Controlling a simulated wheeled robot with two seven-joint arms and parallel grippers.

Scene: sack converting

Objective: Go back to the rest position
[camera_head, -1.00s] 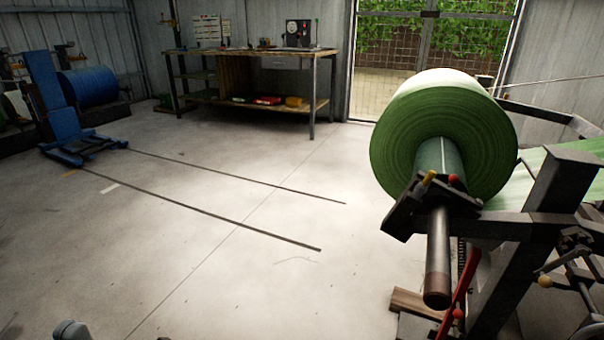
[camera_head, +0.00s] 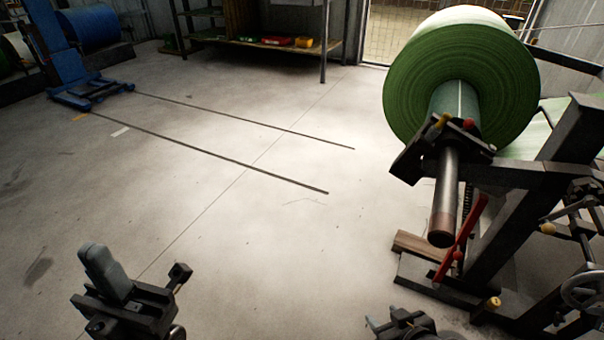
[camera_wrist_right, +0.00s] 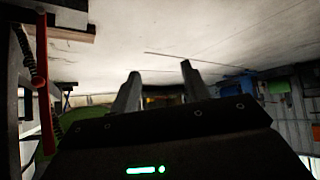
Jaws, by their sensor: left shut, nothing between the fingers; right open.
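My left gripper (camera_head: 135,295) is at the lower left of the head view, above bare floor. It is shut and empty. My right gripper (camera_head: 402,322) is cut off by the bottom edge of the head view, left of the roll stand's foot. In the right wrist view its two fingers (camera_wrist_right: 160,85) stand apart with nothing held between them. Neither gripper touches anything that I can see.
A green roll (camera_head: 460,80) sits on its shaft (camera_head: 446,195) in a dark metal stand (camera_head: 530,175) at the right. A red lever (camera_head: 462,240) is on the stand. A blue lift (camera_head: 75,85) and workbench (camera_head: 265,45) stand far back. The middle floor is clear.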

